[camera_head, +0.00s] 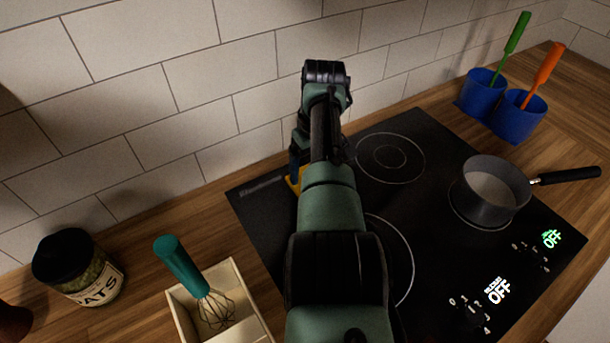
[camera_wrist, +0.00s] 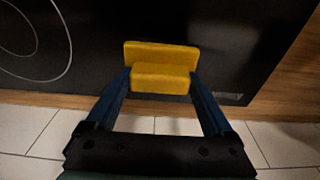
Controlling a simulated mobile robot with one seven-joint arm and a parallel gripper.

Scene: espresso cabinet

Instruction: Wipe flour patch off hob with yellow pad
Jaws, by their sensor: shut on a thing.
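The black hob (camera_head: 262,212) is set into the wooden counter, and my arm crosses over its left half. My gripper (camera_wrist: 161,80) is shut on the yellow pad (camera_wrist: 162,55), with a blue finger at each side of it. A sliver of the pad (camera_head: 293,181) shows beside my arm in the head view, over the hob's back left part near the wall. I cannot tell whether the pad touches the glass. No flour patch can be made out in either view; my arm hides part of the hob.
A grey saucepan (camera_head: 492,190) stands on the hob's right side, its handle pointing right. Blue holders (camera_head: 483,94) with green and orange utensils stand at the back right. A whisk (camera_head: 190,275) in a cream box (camera_head: 248,282) and an oats jar (camera_head: 80,270) are at left.

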